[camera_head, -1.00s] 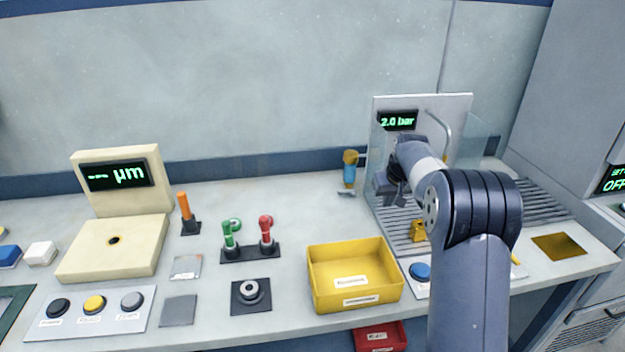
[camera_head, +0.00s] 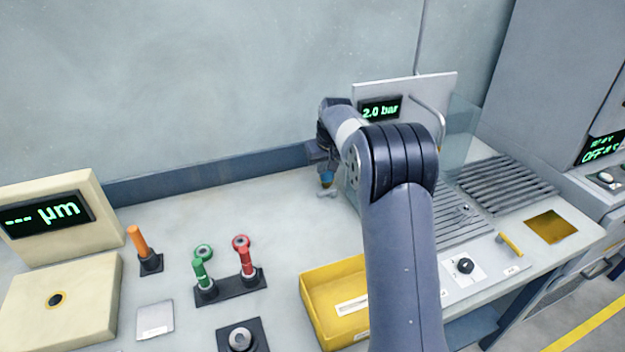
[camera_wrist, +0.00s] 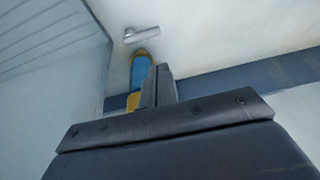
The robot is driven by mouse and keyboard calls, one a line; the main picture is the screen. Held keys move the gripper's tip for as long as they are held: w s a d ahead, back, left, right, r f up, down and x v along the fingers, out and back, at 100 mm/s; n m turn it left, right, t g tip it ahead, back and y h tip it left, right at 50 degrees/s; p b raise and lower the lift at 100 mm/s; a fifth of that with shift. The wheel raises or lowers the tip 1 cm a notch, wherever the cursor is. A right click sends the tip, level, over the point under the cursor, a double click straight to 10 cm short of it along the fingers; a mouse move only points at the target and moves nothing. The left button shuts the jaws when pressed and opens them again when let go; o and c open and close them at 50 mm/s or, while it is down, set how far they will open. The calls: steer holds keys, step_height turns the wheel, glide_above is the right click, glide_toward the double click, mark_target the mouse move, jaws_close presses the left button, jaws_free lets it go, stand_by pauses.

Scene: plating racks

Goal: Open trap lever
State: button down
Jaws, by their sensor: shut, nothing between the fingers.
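No part in view is clearly marked as the trap lever. A short yellow handle (camera_head: 510,244) lies at the front right of the grated rinse station (camera_head: 455,232) in the head view. My gripper (camera_head: 322,158) is at the back of the bench, left of the station panel. My gripper (camera_wrist: 160,85) is shut and empty in the wrist view. A blue and yellow upright piece (camera_wrist: 141,68) with a metal nozzle-like end is right beside the fingers, partly hidden by them. It also shows under my gripper in the head view (camera_head: 327,179). I cannot tell whether they touch.
A clear side guard (camera_head: 462,125) and the panel reading 2.0 bar (camera_head: 380,108) stand close to my arm. A yellow bin (camera_head: 320,300) is partly behind my arm. Green (camera_head: 202,275) and red (camera_head: 244,258) handled tools stand left. The bench between them and the wall is clear.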

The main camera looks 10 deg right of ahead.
mark_target(319, 193)
steer(key=p+x, duration=0.2)
steer(key=x, duration=0.8)
steer(key=shift+s+n+y+b, duration=0.3)
steer(key=shift+s+n+b, duration=0.2)
steer(key=shift+n+b, duration=0.4)
stand_by(0.5)
steer(key=shift+s+d+f+n+b, duration=0.1)
steer(key=shift+s+n+b, duration=0.25)
steer(key=shift+n+b, duration=0.3)
steer(key=shift+s+d+b, duration=0.4)
steer(key=shift+s+b, duration=0.45)
steer(key=shift+b, duration=0.35)
steer(key=shift+s+d+b, duration=0.5)
steer(key=shift+b, duration=0.1)
steer(key=shift+s+d, duration=0.15)
